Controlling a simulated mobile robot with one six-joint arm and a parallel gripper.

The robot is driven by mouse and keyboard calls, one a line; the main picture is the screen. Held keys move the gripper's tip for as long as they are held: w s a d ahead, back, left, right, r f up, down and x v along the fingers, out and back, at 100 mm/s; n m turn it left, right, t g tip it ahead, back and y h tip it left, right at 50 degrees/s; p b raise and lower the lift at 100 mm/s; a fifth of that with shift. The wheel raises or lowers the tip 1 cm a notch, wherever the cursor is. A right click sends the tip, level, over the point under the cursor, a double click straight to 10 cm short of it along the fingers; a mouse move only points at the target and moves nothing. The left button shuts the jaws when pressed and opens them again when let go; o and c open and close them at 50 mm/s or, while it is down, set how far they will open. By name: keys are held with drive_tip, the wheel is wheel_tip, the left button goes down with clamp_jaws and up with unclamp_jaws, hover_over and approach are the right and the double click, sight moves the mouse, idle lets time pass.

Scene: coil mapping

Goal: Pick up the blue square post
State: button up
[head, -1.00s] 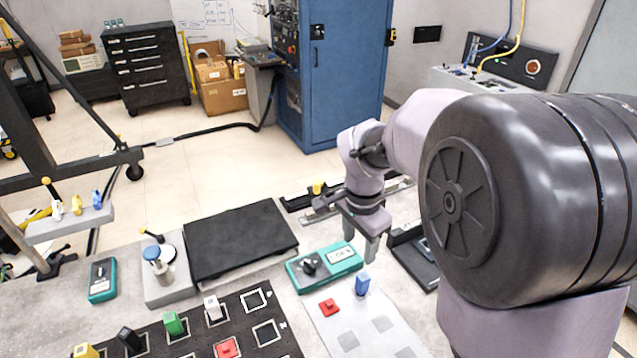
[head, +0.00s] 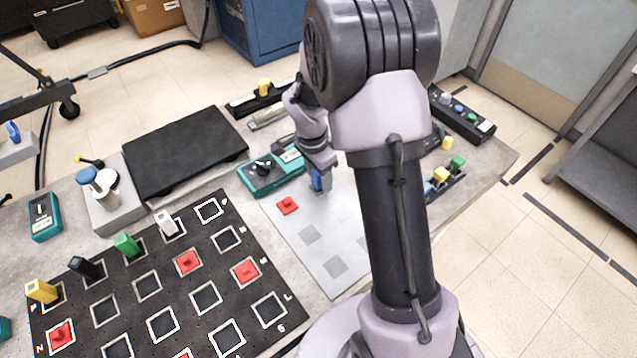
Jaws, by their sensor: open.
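The blue square post (head: 317,179) stands at the back of the light grey plate, partly hidden by my gripper. My gripper (head: 318,184) is right at the post, pointing down, with its fingers around or just beside it; I cannot tell whether they touch it. The jaws are open. My arm covers the area to the right of the post.
A red piece (head: 287,205) lies on the grey plate (head: 328,246) left of the post. A teal meter (head: 272,171) stands close behind. A black board (head: 190,240) with colored posts lies left. Small colored pieces (head: 441,174) sit right of my arm.

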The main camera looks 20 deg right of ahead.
drive_tip(key=shift+d+f, duration=0.1)
drive_tip(key=shift+f, duration=0.85)
drive_tip(key=shift+r, duration=0.1)
clamp_jaws()
